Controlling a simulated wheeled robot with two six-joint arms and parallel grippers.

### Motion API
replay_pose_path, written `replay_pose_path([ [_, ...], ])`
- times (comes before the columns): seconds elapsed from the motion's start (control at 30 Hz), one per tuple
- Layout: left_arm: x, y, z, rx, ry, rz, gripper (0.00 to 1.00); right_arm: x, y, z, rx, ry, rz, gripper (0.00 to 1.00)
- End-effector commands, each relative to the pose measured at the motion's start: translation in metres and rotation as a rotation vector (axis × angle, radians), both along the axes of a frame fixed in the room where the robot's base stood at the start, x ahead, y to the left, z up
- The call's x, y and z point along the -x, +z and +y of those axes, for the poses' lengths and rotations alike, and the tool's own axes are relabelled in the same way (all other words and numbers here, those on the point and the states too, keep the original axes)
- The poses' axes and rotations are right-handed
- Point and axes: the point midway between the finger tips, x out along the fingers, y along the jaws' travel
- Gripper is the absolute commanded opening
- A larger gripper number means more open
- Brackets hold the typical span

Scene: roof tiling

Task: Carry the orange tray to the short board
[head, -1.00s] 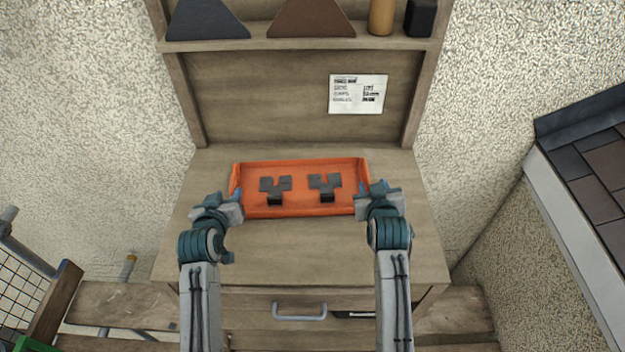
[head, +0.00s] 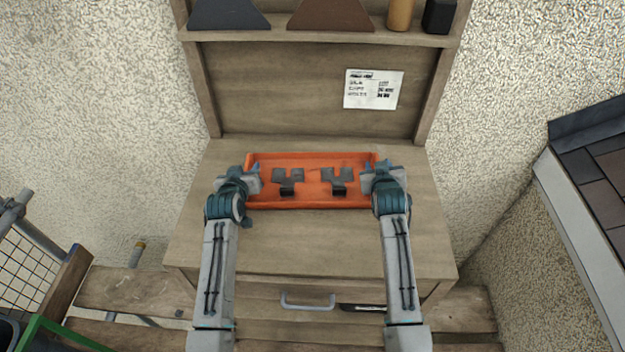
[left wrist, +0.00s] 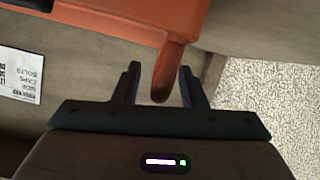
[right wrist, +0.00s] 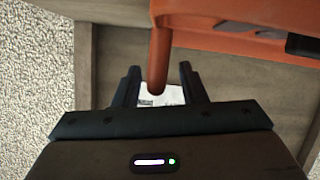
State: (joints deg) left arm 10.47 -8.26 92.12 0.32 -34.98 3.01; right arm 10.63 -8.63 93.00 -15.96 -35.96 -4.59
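The orange tray (head: 312,202) lies on the wooden bench top and holds two dark grey brackets (head: 288,177) (head: 336,177). My left gripper (head: 250,180) is at the tray's left end; in the left wrist view its fingers (left wrist: 160,88) are apart on either side of an orange handle (left wrist: 171,70), with gaps. My right gripper (head: 373,178) is at the right end; in the right wrist view its fingers (right wrist: 159,88) are also apart around an orange handle (right wrist: 158,60), with gaps. I cannot tell which thing is the short board.
The wooden bench (head: 310,250) has clear top in front of the tray. Its back panel bears a paper note (head: 373,89). A shelf (head: 320,37) above holds dark and brown plates and two upright objects. A tiled roof edge (head: 590,170) is at the right, a mesh frame (head: 25,265) at the left.

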Motion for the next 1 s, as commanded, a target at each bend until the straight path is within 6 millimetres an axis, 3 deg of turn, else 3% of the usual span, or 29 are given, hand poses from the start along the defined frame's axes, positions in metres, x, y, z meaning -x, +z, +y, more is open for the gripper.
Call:
replay_pose_path([
  [0.43,-0.0104,-0.0043,-0.0008,0.000,0.000,0.000,0.38,-0.0105,-0.0041,-0.0011,0.000,0.000,-0.001,0.38],
  [0.47,-0.0103,-0.0043,-0.0008,0.000,0.000,0.000,0.36,-0.0105,-0.0040,-0.0011,0.000,0.000,-0.001,0.36],
  [0.6,-0.0103,-0.0043,-0.0008,0.001,0.000,0.000,0.09,-0.0104,-0.0040,-0.0011,0.000,0.000,-0.001,0.09],
  [0.67,-0.0103,-0.0043,-0.0008,0.001,0.000,0.001,0.00,-0.0104,-0.0040,-0.0011,0.000,0.000,-0.001,0.00],
  [1.0,-0.0105,-0.0028,-0.0008,0.001,0.001,-0.001,0.00,-0.0106,-0.0025,-0.0011,0.000,0.000,-0.002,0.00],
])
